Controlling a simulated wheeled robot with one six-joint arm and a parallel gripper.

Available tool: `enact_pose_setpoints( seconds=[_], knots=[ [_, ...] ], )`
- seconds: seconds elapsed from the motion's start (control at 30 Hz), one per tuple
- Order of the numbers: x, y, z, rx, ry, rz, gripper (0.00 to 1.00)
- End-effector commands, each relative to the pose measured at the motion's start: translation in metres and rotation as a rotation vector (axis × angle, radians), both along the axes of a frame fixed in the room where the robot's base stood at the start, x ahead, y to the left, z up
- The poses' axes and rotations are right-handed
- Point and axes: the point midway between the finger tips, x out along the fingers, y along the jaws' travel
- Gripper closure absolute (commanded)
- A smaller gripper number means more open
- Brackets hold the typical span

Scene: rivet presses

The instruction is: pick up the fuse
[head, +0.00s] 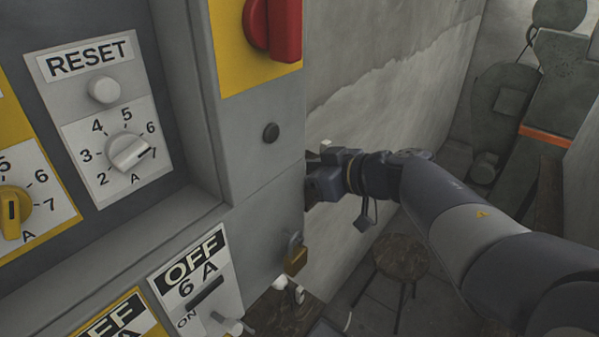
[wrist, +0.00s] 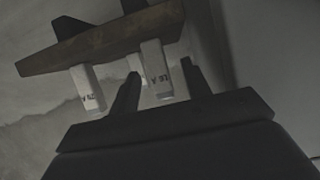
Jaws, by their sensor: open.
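Several white fuses with dark printed labels stand on a brown wooden shelf (wrist: 100,48), which appears upside down in the wrist view. One fuse (wrist: 157,70) shows between the two dark fingertips of my gripper (wrist: 160,68). Its depth relative to the fingers is hard to judge. Another fuse (wrist: 88,90) is to the left, outside the fingers, and a third (wrist: 134,66) is partly hidden behind the left finger. The fingers are apart and not closed on anything. In the head view my gripper is at the cabinet's right edge, its fingertips hidden.
A grey control cabinet (head: 262,205) with dials and a red switch handle (head: 283,32) fills the left. A brass padlock (head: 296,258) hangs at its edge. A concrete wall (head: 390,60) stands behind my arm. A round stool (head: 402,257) is on the floor below.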

Motion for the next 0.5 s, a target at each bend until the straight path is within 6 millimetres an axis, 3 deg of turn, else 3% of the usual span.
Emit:
enact_pose_setpoints(
  seconds=[0.1,0.5],
  knots=[
    [-0.0001,-0.0003,0.0001,0.0,0.0,0.0,0.56],
    [-0.0003,-0.0003,0.0001,0.0,0.0,0.0,0.89]
  ],
)
